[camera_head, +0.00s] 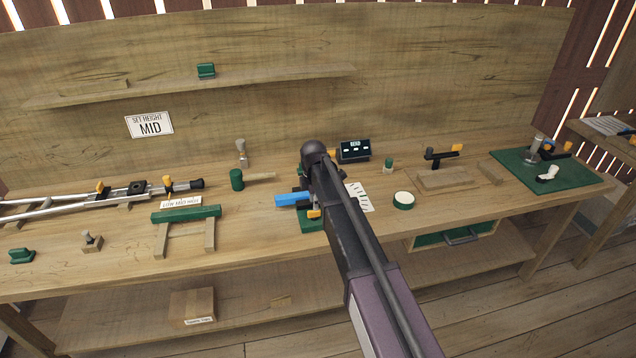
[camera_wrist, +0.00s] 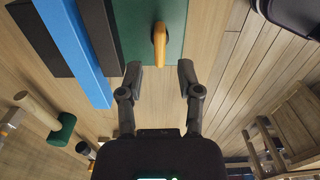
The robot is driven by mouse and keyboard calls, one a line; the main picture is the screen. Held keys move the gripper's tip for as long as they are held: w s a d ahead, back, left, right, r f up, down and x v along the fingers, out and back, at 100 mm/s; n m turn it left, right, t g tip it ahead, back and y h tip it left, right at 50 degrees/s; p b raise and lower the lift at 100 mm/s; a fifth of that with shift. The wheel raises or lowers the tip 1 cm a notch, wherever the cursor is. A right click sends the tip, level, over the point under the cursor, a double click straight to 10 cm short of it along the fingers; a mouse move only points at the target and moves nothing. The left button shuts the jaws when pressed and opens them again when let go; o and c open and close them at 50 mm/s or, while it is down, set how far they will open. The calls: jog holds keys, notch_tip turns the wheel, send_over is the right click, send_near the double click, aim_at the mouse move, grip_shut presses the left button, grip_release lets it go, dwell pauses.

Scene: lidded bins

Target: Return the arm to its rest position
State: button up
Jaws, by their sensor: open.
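My arm reaches from the lower right of the head view to the middle of the bench (camera_head: 110,262), and its end hides my gripper there. In the wrist view my gripper (camera_wrist: 160,74) is open, with nothing between its two fingers. An orange handle (camera_wrist: 159,45) on a green base (camera_wrist: 190,15) stands just beyond the fingertips, roughly in line with the gap. I cannot tell whether the fingers touch it. A blue bar (camera_wrist: 75,45) lies left of the fingers; it also shows in the head view (camera_head: 291,199), left of my arm's end.
A green-headed mallet (camera_head: 236,179) lies left of my arm. A dark display box (camera_head: 353,151) stands close behind my arm's end. A round green-and-white tin (camera_head: 403,200) sits to the right. A green mat (camera_head: 520,172) with fittings covers the bench's right end. A shelf (camera_head: 270,82) runs behind.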

jog(key=shift+s, duration=0.1)
jog(key=s+d+m, duration=2.1)
jog(key=s+d, duration=0.1)
jog(key=s, duration=0.3)
jog(key=shift+s+d+m, duration=0.35)
jog(key=shift+d+m, duration=0.05)
